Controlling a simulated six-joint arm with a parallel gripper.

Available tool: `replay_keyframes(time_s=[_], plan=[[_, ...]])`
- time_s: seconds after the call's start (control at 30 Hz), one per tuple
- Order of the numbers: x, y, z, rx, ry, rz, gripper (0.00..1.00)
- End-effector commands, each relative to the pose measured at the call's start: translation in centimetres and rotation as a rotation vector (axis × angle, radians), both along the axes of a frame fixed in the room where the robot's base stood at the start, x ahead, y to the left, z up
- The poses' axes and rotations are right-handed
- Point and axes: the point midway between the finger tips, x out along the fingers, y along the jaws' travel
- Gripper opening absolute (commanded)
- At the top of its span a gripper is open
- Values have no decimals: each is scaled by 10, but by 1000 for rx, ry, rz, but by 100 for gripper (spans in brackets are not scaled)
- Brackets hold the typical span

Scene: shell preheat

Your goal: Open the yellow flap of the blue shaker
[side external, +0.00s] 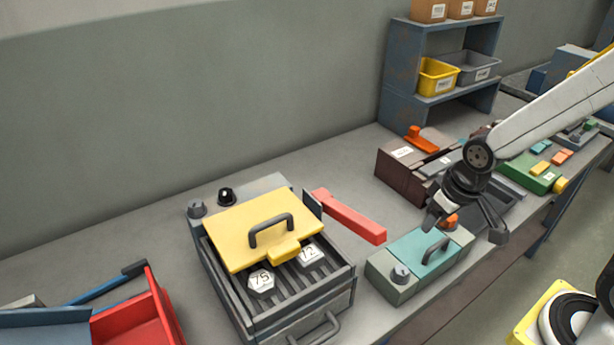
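The yellow flap (250,224), a flat plate with a dark arched handle (270,228) and a yellow front tab, lies over the rear of a grey-blue box (218,277) left of centre. This box seems to be the shaker. Its front part is uncovered and shows grey slats with two white hexagonal pieces, marked 75 (261,283) and 72 (309,253). I cannot tell whether the flap is fully down or slightly raised. My gripper (466,224) is well to the right of the flap, above a teal-topped box. Its fingers are spread, with nothing visibly held.
The teal-lidded box (420,255) with a handle and knob stands below my gripper. A red bar (348,217) lies between it and the shaker. A red tray (140,322) is at front left. A shelf (392,91) with bins stands behind. Bare bench lies behind the shaker.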

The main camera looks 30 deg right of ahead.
Motion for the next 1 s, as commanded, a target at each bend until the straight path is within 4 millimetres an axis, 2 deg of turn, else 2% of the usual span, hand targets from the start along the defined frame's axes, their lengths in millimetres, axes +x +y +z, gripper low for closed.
replay_keyframes(time_s=[0.17,0.37,0.57,0.7,1.0], plan=[[20,14,7,-21,4,118,55],[58,48,22,-72,12,382,55],[96,96,40,-134,18,686,55],[117,135,53,-181,22,906,55],[143,224,80,-285,24,1347,55]])
